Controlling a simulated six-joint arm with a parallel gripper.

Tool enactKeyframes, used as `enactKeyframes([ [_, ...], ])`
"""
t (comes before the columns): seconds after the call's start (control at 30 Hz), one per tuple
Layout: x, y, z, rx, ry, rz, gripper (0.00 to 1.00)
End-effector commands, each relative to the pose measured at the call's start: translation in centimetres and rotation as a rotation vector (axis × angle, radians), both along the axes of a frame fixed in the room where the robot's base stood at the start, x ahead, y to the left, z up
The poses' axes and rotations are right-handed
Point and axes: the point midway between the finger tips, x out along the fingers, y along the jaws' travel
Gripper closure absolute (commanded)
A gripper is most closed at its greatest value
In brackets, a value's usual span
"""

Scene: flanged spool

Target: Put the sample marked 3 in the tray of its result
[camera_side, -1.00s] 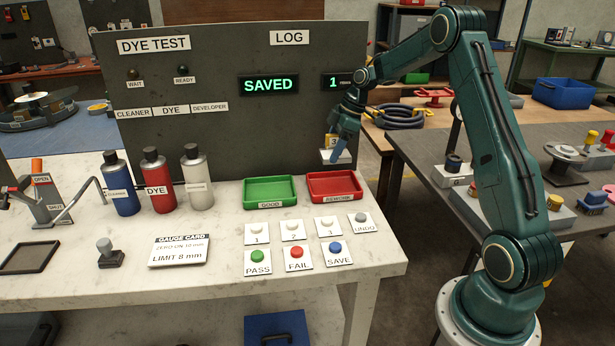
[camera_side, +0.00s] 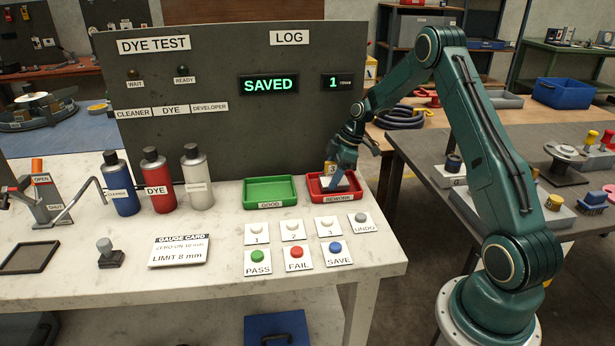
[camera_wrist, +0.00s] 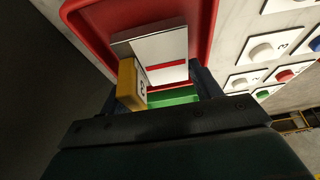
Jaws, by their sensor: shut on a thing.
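The sample marked 3 shows a yellow block with a number label (camera_side: 330,168) joined to a pale metal plate (camera_side: 335,184). My gripper (camera_side: 342,170) is shut on this sample, in or just above the red tray labelled REWORK (camera_side: 363,188). In the wrist view the sample's yellow block (camera_wrist: 131,84) and shiny plate (camera_wrist: 160,50) sit in front of my fingers, over the red tray (camera_wrist: 88,12). I cannot tell whether the plate touches the tray floor. The green tray labelled GOOD (camera_side: 270,190) is empty, to the left of the red one.
In front of the trays are the white numbered buttons (camera_side: 292,229), PASS (camera_side: 257,257), FAIL (camera_side: 296,253), SAVE (camera_side: 336,248) and UNDO (camera_side: 360,220). The dark panel (camera_side: 220,120) stands behind, its display reading SAVED (camera_side: 268,84). Three bottles (camera_side: 157,182) and a gauge card (camera_side: 180,250) are at left.

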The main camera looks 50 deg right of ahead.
Motion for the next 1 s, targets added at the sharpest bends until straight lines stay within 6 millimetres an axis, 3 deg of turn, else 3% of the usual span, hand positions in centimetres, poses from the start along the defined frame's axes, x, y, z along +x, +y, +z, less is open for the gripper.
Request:
enactKeyframes([
  [0.17, 0.1, 0.0, -1.0, -0.002, -0.003, 0.002, 0.78],
  [0.6, 0.1, 0.0, -1.4, -0.002, -0.003, 0.001, 0.78],
  [0.63, 0.0, 0.0, -1.4, -0.001, -0.001, 0.001, 0.33],
  [0.67, 0.0, 0.0, -1.4, -0.001, -0.001, 0.001, 0.28],
  [1.0, 0.0, 0.0, -1.3, -0.001, -0.001, 0.001, 0.28],
])
